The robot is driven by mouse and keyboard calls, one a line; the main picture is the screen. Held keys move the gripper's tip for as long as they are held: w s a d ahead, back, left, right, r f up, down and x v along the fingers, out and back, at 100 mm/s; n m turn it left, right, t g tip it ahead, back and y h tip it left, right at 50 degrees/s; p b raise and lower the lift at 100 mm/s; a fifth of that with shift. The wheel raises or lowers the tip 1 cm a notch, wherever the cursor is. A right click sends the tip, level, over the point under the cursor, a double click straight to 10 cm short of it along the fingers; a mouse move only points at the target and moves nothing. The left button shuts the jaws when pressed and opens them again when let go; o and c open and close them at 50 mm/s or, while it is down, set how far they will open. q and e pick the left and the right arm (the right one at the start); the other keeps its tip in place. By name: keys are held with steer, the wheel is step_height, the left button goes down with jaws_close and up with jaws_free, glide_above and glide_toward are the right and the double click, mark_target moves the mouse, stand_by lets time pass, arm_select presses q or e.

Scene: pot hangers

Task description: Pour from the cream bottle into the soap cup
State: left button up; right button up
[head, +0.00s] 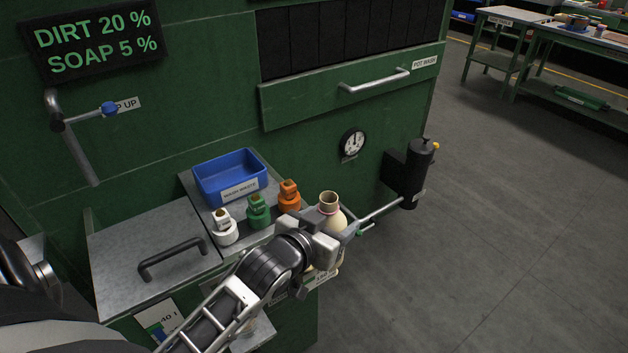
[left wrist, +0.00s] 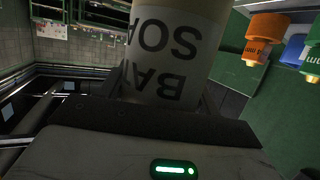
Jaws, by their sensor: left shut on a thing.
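The cream bottle (head: 329,201) is in my left gripper (head: 322,222), which is shut around it at the front right corner of the counter. Its open neck points up and it looks about upright in the head view. The gripper hides much of its body. In the left wrist view the cream bottle (left wrist: 178,50) fills the top middle, with a label reading "SOA" and "BA", cut off and upside down. I cannot make out a soap cup for certain. My right gripper is not in view.
White (head: 224,228), green (head: 258,211) and orange (head: 289,196) bottles stand left of the gripper, before a blue bin (head: 205,188). A black cylinder (head: 418,165) with a metal rod juts out at right. A lid with a black handle (head: 172,258) lies left. Floor right is clear.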

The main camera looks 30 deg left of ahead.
arm_select(q)
steer(key=w+a, duration=0.1)
steer(key=w+a+r, duration=0.1)
steer(key=w+a, duration=0.1)
steer(key=shift+w+a+r+p, duration=0.3)
steer(key=shift+w+a, duration=0.1)
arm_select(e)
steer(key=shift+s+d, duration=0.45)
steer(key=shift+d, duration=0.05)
